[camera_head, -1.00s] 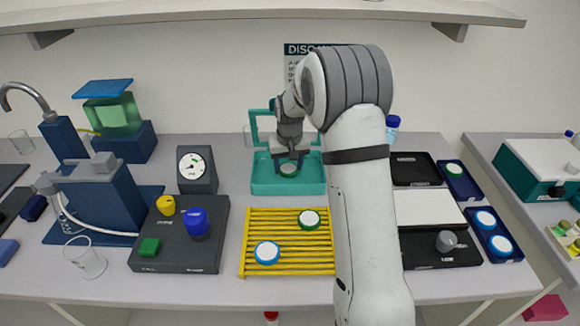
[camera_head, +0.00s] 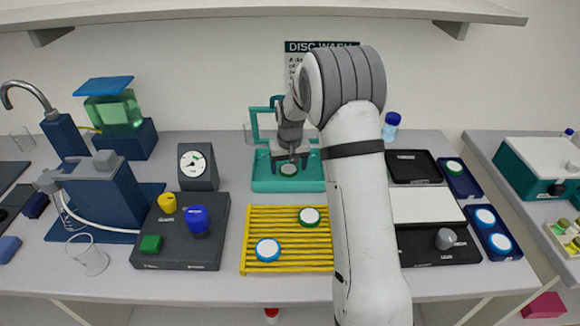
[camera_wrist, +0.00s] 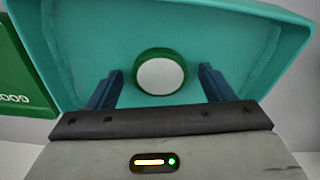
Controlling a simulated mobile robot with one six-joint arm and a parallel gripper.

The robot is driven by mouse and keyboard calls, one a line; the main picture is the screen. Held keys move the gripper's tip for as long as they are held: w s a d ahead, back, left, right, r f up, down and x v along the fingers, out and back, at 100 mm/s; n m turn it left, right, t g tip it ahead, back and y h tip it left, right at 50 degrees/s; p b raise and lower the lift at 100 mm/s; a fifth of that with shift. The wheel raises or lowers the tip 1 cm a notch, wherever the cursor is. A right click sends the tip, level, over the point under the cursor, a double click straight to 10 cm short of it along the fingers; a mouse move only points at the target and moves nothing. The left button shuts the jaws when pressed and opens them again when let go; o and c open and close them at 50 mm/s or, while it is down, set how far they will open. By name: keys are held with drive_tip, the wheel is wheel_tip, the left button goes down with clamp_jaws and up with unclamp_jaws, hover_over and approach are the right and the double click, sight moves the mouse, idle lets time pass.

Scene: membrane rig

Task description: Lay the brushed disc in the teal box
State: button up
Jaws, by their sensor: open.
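A round disc with a green rim and pale face (camera_head: 288,170) lies flat on the floor of the teal box (camera_head: 262,186). In the wrist view the disc (camera_wrist: 160,75) sits between my two dark blue fingers, with a gap on each side. My gripper (camera_head: 289,161) is open and empty, just over the box. The wrist view also shows the teal box floor (camera_wrist: 235,40) and my gripper (camera_wrist: 160,84). Whether this disc's face is brushed cannot be told.
A yellow slatted rack (camera_head: 290,240) in front holds a green-rimmed disc (camera_head: 310,217) and a blue-rimmed disc (camera_head: 268,250). A dark panel with knobs (camera_head: 180,255) stands left, near a dial gauge (camera_head: 197,167). Blue trays with discs (camera_head: 497,242) lie right. A teal frame rises behind the box.

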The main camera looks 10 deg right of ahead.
sight(290, 173)
wheel_tip(290, 173, up, 11)
drive_tip(key=s, duration=0.1)
drive_tip(key=s+r, duration=0.4)
drive_tip(key=s, duration=0.4)
drive_tip(key=s+r, duration=0.3)
drive_tip(key=s, duration=0.4)
drive_tip(key=s+f+t, duration=0.1)
drive_tip(key=s+f, duration=0.1)
drive_tip(key=s, duration=1.6)
drive_tip(key=shift+s+d+t+b, duration=0.15)
drive_tip(key=shift+s+t+b, duration=0.2)
drive_tip(key=shift+b, duration=0.1)
